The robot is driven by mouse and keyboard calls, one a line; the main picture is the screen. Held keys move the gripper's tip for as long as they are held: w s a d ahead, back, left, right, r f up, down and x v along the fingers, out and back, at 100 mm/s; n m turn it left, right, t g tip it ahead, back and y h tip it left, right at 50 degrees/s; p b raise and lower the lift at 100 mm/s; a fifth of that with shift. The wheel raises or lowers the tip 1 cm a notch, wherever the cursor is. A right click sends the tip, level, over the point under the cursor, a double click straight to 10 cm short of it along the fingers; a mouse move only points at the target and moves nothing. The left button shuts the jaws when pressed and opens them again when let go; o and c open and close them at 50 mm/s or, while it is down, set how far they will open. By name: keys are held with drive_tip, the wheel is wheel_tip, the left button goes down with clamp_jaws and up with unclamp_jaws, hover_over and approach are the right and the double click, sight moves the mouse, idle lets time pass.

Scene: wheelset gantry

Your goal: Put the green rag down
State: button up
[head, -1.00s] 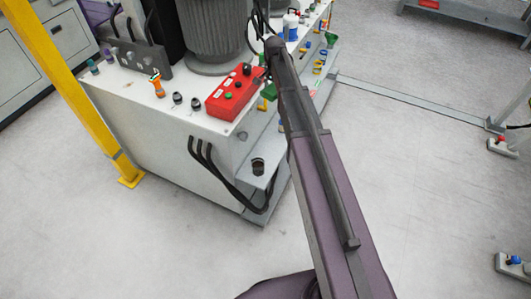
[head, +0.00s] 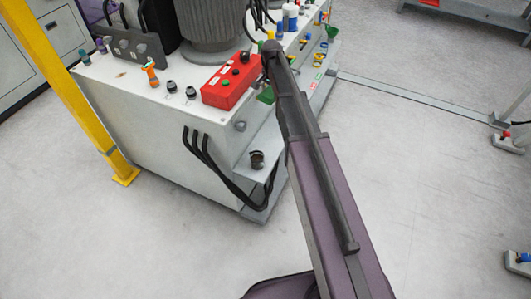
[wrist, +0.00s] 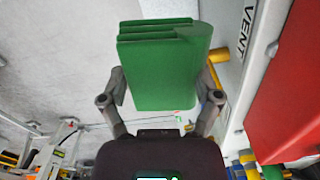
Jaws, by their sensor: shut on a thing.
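The green rag (wrist: 160,75) is a folded, block-like bundle in the wrist view, with its layered edge at the upper left. My gripper (wrist: 162,92) is shut on it, one finger at each side. In the head view a small part of the green rag (head: 265,96) shows beside my arm, next to the red control box; my arm hides the gripper there. The rag appears to be held in front of the side of the white machine cabinet (head: 150,135). I cannot tell its exact height or whether it touches anything.
The red control box (head: 231,87) sits on the cabinet top, close to my arm's end; a red surface (wrist: 290,95) fills the wrist view's right. A cup-like part (head: 257,160) stands on the lower ledge. A yellow post (head: 75,90) rises at left. Open floor (head: 420,160) lies right.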

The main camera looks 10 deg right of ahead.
drive_tip(key=n+b, duration=0.2)
drive_tip(key=b, duration=1.8)
hover_over(267, 146)
wheel_tip(267, 146, down, 21)
drive_tip(key=shift+a, duration=0.15)
drive_tip(key=shift+r, duration=0.15)
wheel_tip(267, 146, down, 6)
drive_tip(key=b, duration=0.5)
drive_tip(key=shift+f+b, duration=0.2)
drive_tip(key=shift+b, duration=0.2)
drive_tip(key=shift+f+b, duration=1.85)
drive_tip(key=shift+b, duration=0.05)
drive_tip(key=shift+f, duration=0.15)
drive_tip(key=o, duration=0.8)
